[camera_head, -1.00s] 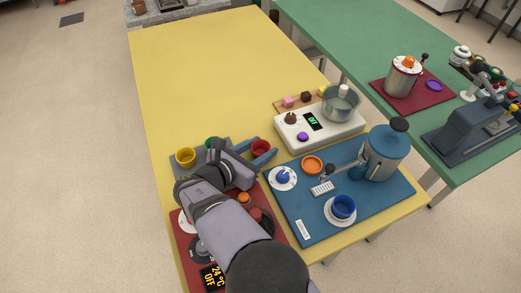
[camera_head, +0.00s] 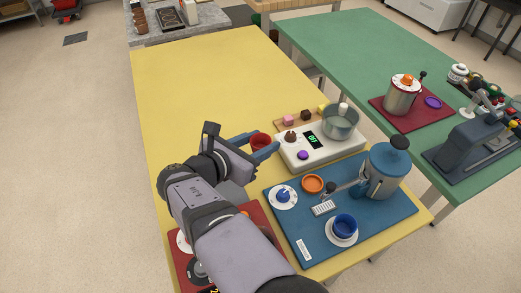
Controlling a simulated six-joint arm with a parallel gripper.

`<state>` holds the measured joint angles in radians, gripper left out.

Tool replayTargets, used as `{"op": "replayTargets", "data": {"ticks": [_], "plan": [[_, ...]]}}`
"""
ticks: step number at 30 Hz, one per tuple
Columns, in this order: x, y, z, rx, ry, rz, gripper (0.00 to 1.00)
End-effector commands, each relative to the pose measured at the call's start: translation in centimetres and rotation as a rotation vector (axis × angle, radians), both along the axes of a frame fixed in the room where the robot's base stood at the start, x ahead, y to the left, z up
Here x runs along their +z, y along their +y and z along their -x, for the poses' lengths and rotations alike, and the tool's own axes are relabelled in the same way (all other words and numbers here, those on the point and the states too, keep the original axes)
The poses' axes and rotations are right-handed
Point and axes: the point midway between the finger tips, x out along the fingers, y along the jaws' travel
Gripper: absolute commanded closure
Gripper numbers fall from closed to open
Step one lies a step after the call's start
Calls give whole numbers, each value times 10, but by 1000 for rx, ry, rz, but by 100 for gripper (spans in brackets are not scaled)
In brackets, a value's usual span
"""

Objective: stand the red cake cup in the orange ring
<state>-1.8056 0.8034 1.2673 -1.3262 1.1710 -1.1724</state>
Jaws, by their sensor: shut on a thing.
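The red cake cup (camera_head: 261,140) is between the blue fingers of my gripper (camera_head: 256,145), which is shut on it. It looks upright and appears held above the yellow table, left of the white scale. The orange ring (camera_head: 312,184) lies near the top edge of the blue mat, to the lower right of my gripper and apart from it. The ring looks empty. My arm covers the area where the yellow and green cups stood.
A saucer with a blue knobbed piece (camera_head: 283,196) lies left of the ring. The blue pot (camera_head: 387,170) and its side arm stand to the right. A blue cup (camera_head: 345,226) sits on a saucer below. The white scale (camera_head: 323,149) with a metal pot stands behind. The table's far end is clear.

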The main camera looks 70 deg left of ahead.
Motion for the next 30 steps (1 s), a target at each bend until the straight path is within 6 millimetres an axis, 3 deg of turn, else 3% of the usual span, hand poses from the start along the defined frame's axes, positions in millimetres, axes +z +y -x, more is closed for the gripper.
{"op": "replayTargets", "data": {"ticks": [5, 8, 15, 21, 30], "plan": [[2, -4, -6, -18, 1, 2, 81], [1, -13, -19, -62, 5, 5, 81], [-5, -54, -68, -240, 10, 8, 81], [-11, -86, -97, -360, 4, 5, 81], [-16, -98, -106, -402, 0, 1, 81]]}}
